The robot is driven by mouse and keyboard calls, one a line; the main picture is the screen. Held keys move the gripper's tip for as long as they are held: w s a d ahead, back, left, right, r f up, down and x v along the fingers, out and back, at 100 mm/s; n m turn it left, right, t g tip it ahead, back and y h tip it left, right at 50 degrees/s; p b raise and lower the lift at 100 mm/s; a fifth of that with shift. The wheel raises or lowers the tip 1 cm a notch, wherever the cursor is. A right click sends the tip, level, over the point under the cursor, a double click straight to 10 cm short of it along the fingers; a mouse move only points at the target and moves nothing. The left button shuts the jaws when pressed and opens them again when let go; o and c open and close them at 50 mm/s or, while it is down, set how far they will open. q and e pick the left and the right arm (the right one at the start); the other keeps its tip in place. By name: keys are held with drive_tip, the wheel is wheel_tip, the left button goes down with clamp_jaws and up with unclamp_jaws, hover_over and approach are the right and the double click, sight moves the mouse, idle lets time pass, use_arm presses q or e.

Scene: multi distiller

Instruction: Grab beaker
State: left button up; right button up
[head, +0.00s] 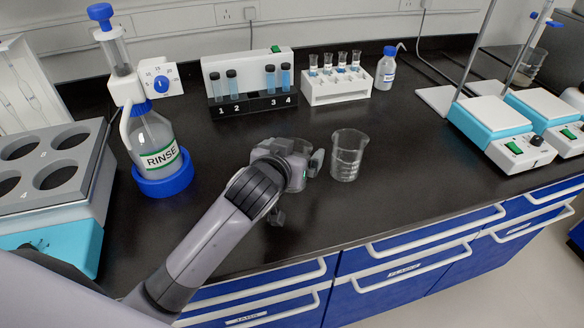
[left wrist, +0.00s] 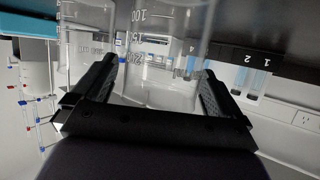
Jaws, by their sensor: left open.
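A clear glass beaker (head: 349,155) with white graduation marks stands upright on the black bench top near its front edge. My left gripper (head: 298,190) is just left of the beaker, low over the bench, with its jaws apart and empty. In the left wrist view the beaker (left wrist: 165,45) shows large and upside down ahead of the left gripper (left wrist: 153,85), with a finger toward either side. I cannot tell whether the fingers touch the glass. My right gripper is not in view.
A RINSE bottle (head: 160,150) stands left of my arm, near a grey block with round wells (head: 60,200). Behind are a numbered tube rack (head: 250,103), a white vial rack (head: 338,88) and a small bottle (head: 386,68). Hotplate stirrers (head: 490,115) stand right. The bench right of the beaker is clear.

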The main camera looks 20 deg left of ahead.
use_arm(q)
drive_tip(key=shift+w+f, duration=0.25)
drive_tip(key=shift+w, duration=0.25)
drive_tip(key=c, duration=1.1)
drive_tip(key=shift+r, duration=0.15)
